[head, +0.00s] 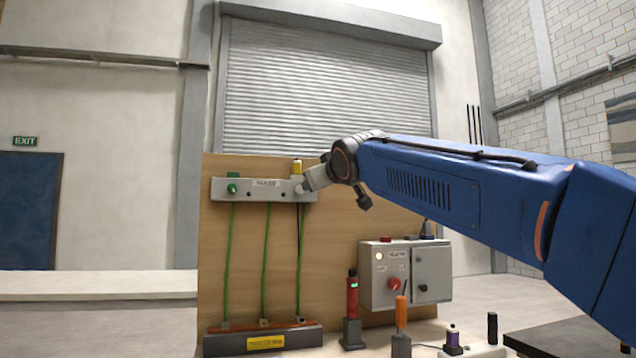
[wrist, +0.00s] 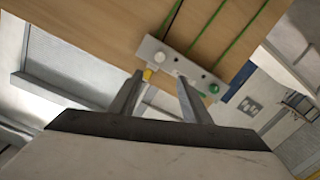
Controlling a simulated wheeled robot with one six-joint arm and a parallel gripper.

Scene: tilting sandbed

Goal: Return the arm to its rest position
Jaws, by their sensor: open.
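My blue arm (head: 440,185) reaches in from the right in the head view. My gripper (head: 303,188) is at the right end of the grey bar (head: 250,196) on the wooden board, just below a yellow knob (head: 297,166). In the wrist view my gripper (wrist: 160,80) has its two fingers apart with nothing held between them. The yellow knob (wrist: 148,75) appears close to the left finger; I cannot tell whether they touch. The bar (wrist: 180,68) lies beyond the fingertips.
A green knob (head: 232,187) sits at the bar's left, with green wires running down to a dark block (head: 262,342). A red tool (head: 352,298) and an orange-handled tool (head: 401,312) stand upright in front.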

